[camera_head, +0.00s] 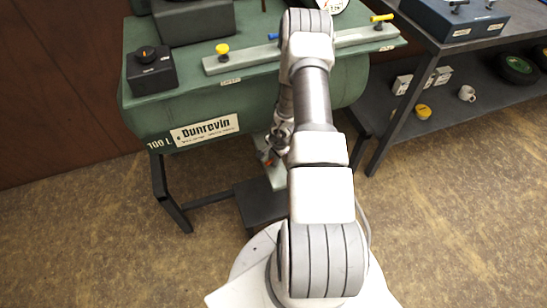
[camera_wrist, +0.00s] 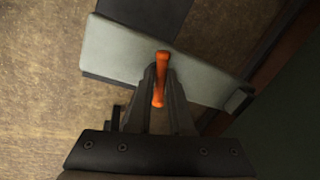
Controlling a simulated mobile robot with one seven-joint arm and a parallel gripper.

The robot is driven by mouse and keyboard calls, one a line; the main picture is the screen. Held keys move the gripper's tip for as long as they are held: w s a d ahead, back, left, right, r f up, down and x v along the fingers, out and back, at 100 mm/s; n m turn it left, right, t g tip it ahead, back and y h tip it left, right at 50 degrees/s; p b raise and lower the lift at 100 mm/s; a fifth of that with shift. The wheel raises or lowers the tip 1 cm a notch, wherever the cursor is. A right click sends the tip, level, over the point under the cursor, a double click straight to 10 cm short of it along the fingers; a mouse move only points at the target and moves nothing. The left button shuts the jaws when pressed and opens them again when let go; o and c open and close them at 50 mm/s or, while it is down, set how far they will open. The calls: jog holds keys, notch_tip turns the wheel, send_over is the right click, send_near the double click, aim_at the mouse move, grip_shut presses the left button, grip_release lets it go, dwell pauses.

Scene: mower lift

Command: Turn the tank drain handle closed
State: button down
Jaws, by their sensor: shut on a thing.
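The orange drain handle (camera_wrist: 160,72) shows in the wrist view between the fingertips of my gripper (camera_wrist: 160,88). My gripper is shut on it, and the bar sticks out beyond and between the fingers. In that view it lies in front of a pale grey-green plate (camera_wrist: 205,68). In the head view the green tank (camera_head: 150,112) with a "Dunrevin" label stands on dark legs. My arm covers much of the tank's front. A small bit of orange, likely the handle (camera_head: 268,160), shows low under the tank beside my gripper. The valve itself is hidden.
A dark box (camera_head: 256,203) stands on the floor below the tank. A black knob box (camera_head: 151,70) and a rail with yellow and blue handles (camera_head: 300,50) sit on top of the tank. A grey shelf bench (camera_head: 480,88) stands at the right. The floor at the left front is clear.

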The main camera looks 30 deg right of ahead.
jog(key=shift+f+m+b, duration=0.2)
jog(key=shift+m+b, duration=0.3)
jog(key=shift+b, duration=0.45)
jog(key=shift+w+m+b, duration=0.1)
jog(key=shift+m+b, duration=0.5)
jog(key=shift+b, duration=0.3)
jog(key=shift+r+m+h+b, duration=0.2)
jog(key=shift+m+h+b, duration=0.2)
jog(key=shift+m+b, duration=0.55)
jog(key=c, duration=0.8)
grip_release()
jog(key=shift+c, duration=0.2)
jog(key=shift+r, duration=0.1)
